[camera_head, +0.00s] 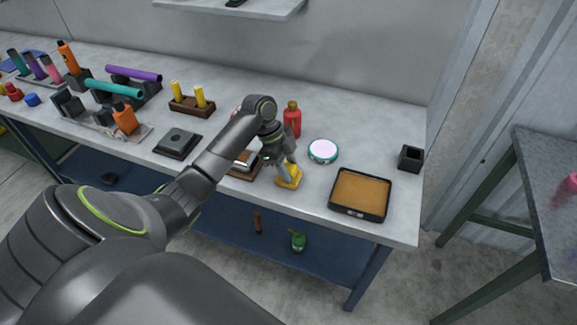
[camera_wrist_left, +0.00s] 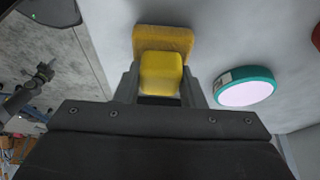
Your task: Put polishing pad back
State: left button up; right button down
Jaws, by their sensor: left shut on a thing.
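The polishing pad (camera_head: 291,181) is yellow, with a handle block on a wider base. It is at the front of the grey workbench, left of a black tray. My left gripper (camera_head: 285,170) points down at it and is shut on its handle. In the left wrist view the yellow handle (camera_wrist_left: 161,74) sits between the fingers, with the pad's wider base (camera_wrist_left: 163,37) beyond the fingertips. I cannot tell whether the base touches the bench.
A black tray with an orange-brown inside (camera_head: 343,204) stands to the right. A teal-rimmed white disc (camera_head: 323,150) and a red bottle (camera_head: 292,120) are behind. A wooden holder (camera_head: 243,172) is just left, partly hidden by my arm. A small black box (camera_head: 411,158) stands far right.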

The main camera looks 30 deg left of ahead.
pick_arm(q)
jog(key=o, duration=0.9)
jog(key=shift+f, duration=0.1)
jog(key=b+v, duration=0.2)
jog(key=v, duration=1)
jog(key=shift+r, duration=0.2)
